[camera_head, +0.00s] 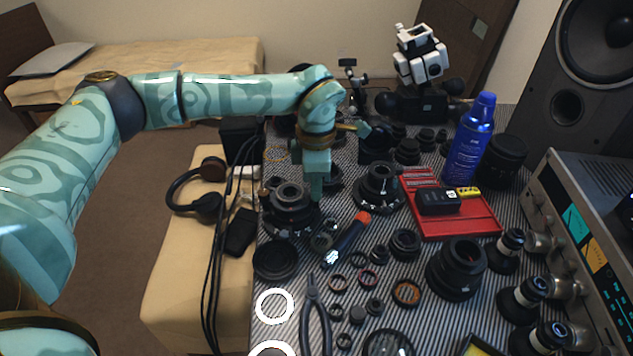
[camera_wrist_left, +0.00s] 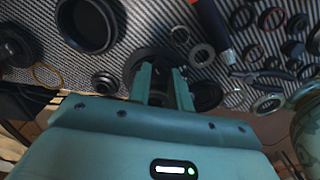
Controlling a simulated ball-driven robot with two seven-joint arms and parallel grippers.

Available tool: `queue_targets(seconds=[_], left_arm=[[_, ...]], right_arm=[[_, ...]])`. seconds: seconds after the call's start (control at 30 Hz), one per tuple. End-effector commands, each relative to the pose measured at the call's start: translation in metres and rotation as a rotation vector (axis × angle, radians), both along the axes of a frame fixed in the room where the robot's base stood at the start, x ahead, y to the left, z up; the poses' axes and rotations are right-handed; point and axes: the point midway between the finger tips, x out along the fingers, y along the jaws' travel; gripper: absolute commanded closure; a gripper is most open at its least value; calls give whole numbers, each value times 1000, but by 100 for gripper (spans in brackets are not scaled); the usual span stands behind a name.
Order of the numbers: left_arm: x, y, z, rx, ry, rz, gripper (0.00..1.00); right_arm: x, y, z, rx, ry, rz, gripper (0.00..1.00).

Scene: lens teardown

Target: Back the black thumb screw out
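My left gripper (camera_head: 316,198) points down just right of a black lens assembly (camera_head: 291,193) on the striped bench mat. In the left wrist view, the two fingers of my left gripper (camera_wrist_left: 163,74) stand apart, with dark round parts below and between them. A black ring-shaped part (camera_wrist_left: 152,54) lies just beyond the fingertips. I cannot pick out the black thumb screw with certainty; it is small and dark against black lens parts, or hidden by the fingers. My right gripper is not in view.
An orange-tipped black tool (camera_head: 345,240) and pliers (camera_head: 316,318) lie close by. A second lens assembly (camera_head: 379,187) stands to the right, near a red tray (camera_head: 455,226) and a blue spray can (camera_head: 468,140). Loose rings and lenses crowd the mat.

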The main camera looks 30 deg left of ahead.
Motion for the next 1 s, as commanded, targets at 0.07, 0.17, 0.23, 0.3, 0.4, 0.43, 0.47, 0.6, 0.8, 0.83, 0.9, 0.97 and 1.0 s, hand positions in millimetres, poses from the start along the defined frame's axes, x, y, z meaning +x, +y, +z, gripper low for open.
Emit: queue_targets(seconds=[0.07, 0.17, 0.23, 0.3, 0.4, 0.43, 0.47, 0.6, 0.8, 0.83, 0.9, 0.97, 1.0], left_arm=[[0, 0, 0, 0, 0, 1, 100], [0, 0, 1, 1, -1, 6, 100], [0, 0, 2, 1, -1, 16, 100], [0, 0, 3, 0, -1, 37, 100], [-1, 0, 5, 0, -1, 81, 100], [-1, 0, 5, 1, -1, 98, 100], [-1, 0, 6, 0, -1, 116, 100], [-1, 0, 7, 0, -2, 214, 100], [0, 0, 6, -1, -3, 354, 100], [0, 0, 6, -1, -4, 374, 100], [0, 0, 5, -1, -3, 415, 100], [0, 0, 5, -1, -3, 447, 100], [0, 0, 4, -1, -3, 464, 100]], right_arm=[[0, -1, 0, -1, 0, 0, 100], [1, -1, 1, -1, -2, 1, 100], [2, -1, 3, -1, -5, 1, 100], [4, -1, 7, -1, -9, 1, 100], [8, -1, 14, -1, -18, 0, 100], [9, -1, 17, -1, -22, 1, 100], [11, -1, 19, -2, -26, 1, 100], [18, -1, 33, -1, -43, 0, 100], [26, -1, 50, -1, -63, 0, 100], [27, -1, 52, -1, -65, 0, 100], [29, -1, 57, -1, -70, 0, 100], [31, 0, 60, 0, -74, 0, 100], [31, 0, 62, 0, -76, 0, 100]])
